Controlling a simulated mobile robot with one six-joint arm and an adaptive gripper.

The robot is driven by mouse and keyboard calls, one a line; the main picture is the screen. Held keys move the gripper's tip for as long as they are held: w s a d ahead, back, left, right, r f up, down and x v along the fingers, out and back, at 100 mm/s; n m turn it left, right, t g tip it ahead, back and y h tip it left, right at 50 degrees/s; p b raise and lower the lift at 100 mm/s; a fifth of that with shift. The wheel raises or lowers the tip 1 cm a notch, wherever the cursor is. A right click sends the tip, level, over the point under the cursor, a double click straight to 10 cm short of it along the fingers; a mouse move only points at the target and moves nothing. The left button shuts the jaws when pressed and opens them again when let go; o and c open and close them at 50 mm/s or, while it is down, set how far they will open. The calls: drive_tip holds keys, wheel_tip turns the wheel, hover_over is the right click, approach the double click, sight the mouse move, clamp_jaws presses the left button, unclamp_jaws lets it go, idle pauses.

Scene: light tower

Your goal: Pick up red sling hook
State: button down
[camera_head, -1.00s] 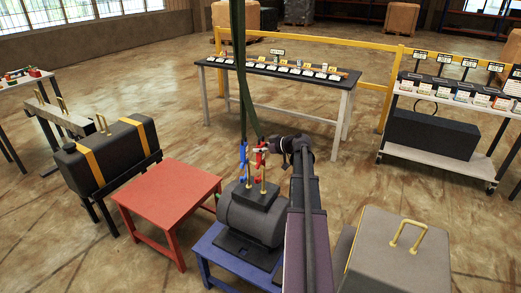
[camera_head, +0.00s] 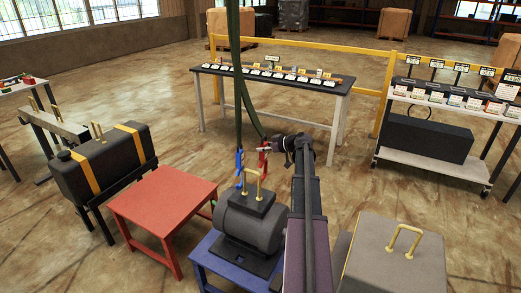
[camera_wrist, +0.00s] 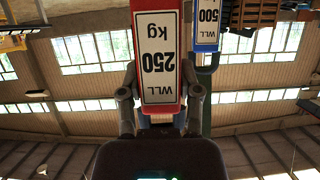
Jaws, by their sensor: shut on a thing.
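The red sling hook (camera_head: 262,158) hangs on a dark green sling above the dark motor-like load (camera_head: 250,222). My gripper (camera_head: 268,148) is at the red hook, at the end of my arm. In the wrist view my gripper (camera_wrist: 160,100) has its two fingers closed on both sides of the red hook (camera_wrist: 158,8), which carries a white "WLL 250 kg" label. The blue hook (camera_head: 239,166), labelled "WLL 500" in the wrist view (camera_wrist: 206,20), hangs left of the red one, near the load's brass lugs. The red hook's tip is too small to place exactly.
The load stands on a blue stand (camera_head: 208,256). A red table (camera_head: 160,200) is to its left and a grey box with a brass handle (camera_head: 395,265) to its right. A long dark table (camera_head: 270,75) and a yellow rail (camera_head: 310,44) stand behind. Floor between is clear.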

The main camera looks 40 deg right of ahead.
drive_tip(key=s+d+f+b, duration=0.1)
drive_tip(key=s+d, duration=0.2)
drive_tip(key=s, duration=0.4)
drive_tip(key=s+d+f+b, duration=0.1)
drive_tip(key=s+d, duration=0.2)
drive_tip(key=s, duration=0.4)
drive_tip(key=shift+s, duration=0.15)
idle(0.5)
wheel_tip(320, 180, up, 25)
drive_tip(key=p, duration=2.4)
drive_tip(key=shift+p, duration=0.4)
drive_tip(key=shift+f, duration=0.1)
